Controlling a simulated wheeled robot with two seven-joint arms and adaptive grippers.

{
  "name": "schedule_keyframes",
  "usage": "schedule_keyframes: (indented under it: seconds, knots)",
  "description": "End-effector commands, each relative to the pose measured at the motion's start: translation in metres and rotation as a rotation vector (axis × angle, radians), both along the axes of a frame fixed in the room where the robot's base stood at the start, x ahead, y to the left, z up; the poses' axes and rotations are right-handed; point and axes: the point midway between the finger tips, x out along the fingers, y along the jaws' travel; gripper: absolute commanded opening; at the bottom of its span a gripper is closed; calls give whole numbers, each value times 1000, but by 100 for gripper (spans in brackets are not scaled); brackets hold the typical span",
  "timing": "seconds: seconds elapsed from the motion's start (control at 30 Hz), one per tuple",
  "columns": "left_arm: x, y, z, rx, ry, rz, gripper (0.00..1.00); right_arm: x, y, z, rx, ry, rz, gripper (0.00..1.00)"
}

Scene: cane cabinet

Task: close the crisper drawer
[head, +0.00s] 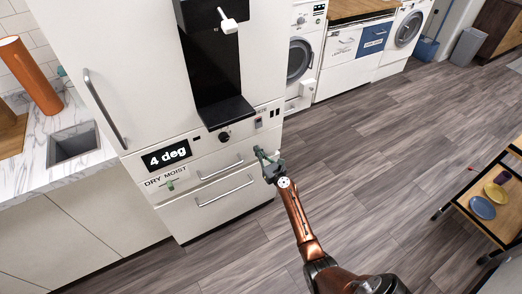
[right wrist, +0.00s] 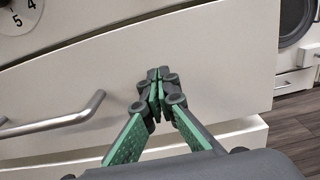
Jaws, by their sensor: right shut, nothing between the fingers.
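The crisper drawer (head: 205,165) is a white front with a metal bar handle, low on the white fridge, beside a "DRY MOIST" label. I cannot tell whether it stands slightly out or flush. My right gripper (head: 268,158) is at the drawer's right end, right of the handle. In the right wrist view, the right gripper (right wrist: 158,80) is shut and empty, with its fingertips at the white drawer front (right wrist: 205,65). Whether they touch it is unclear. The handle (right wrist: 55,120) is to their left. My left gripper is out of view.
Another drawer with a bar handle (head: 225,190) lies below. A dispenser recess with a black tray (head: 227,112) is above. A marble counter with a sink (head: 73,142) stands at the left. The wooden floor to the right is open, with a cart (head: 492,200) at far right.

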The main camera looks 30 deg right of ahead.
Motion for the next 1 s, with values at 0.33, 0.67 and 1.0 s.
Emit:
schedule_keyframes:
  seconds: [0.33,0.67,1.0]
  knots:
    - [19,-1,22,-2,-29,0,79,-68,2,2,0,1,-3,0]
    - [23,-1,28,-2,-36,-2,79,-116,0,-1,-1,2,-7,0]
    - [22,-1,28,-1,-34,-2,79,-121,3,-6,-14,12,-3,0]
